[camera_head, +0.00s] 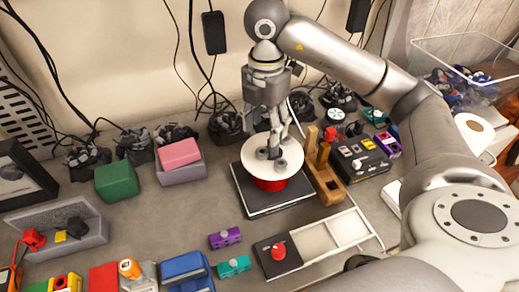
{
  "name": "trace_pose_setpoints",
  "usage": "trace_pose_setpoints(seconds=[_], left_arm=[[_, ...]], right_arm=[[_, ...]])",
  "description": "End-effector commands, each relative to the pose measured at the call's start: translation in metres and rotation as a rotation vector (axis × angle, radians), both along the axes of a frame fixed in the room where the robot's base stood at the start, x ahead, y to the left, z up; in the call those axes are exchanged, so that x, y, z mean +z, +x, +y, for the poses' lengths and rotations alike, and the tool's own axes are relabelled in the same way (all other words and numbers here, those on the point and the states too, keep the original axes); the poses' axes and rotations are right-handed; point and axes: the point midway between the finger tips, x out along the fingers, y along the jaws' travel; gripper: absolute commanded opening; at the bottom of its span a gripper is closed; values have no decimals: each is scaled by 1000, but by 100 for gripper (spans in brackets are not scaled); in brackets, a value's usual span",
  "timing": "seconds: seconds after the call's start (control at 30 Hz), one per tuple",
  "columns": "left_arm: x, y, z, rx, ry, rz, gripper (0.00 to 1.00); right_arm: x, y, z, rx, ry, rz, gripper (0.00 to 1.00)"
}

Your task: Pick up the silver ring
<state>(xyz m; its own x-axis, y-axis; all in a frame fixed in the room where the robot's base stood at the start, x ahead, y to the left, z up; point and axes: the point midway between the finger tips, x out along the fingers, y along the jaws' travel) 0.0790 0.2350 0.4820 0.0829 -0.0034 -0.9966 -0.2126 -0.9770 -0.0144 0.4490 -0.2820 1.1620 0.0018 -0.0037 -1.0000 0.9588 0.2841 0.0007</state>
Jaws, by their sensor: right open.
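My right gripper (273,149) is open and points down from above, with its fingertips at a white round disc (293,157) on a red base (270,184). The disc and base stand on a flat black-and-white slab (247,200). Small grey round shapes show at the fingertips on the disc. I cannot tell whether one of them is the silver ring or part of the fingers, and no other silver ring can be made out. My left gripper is not in view.
A wooden block (326,184) stands close right of the slab, with a black button box (365,164) beyond it. Pink (180,153) and green (116,181) blocks sit left. A white-framed tray (313,238) lies in front. Bare table shows left of the slab.

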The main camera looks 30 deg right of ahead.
Motion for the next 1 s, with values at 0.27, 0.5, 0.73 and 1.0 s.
trace_pose_setpoints(seconds=[0.27, 0.5, 0.73, 1.0], left_arm=[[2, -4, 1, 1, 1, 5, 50], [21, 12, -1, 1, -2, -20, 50], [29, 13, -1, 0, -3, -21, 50], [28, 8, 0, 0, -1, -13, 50]], right_arm=[[-29, 0, 0, 1, 2, 1, 54], [-50, 6, -1, 0, 2, 7, 54], [-79, 9, -1, 1, 4, 2, 54], [-83, 9, 0, 2, 3, 0, 53]])
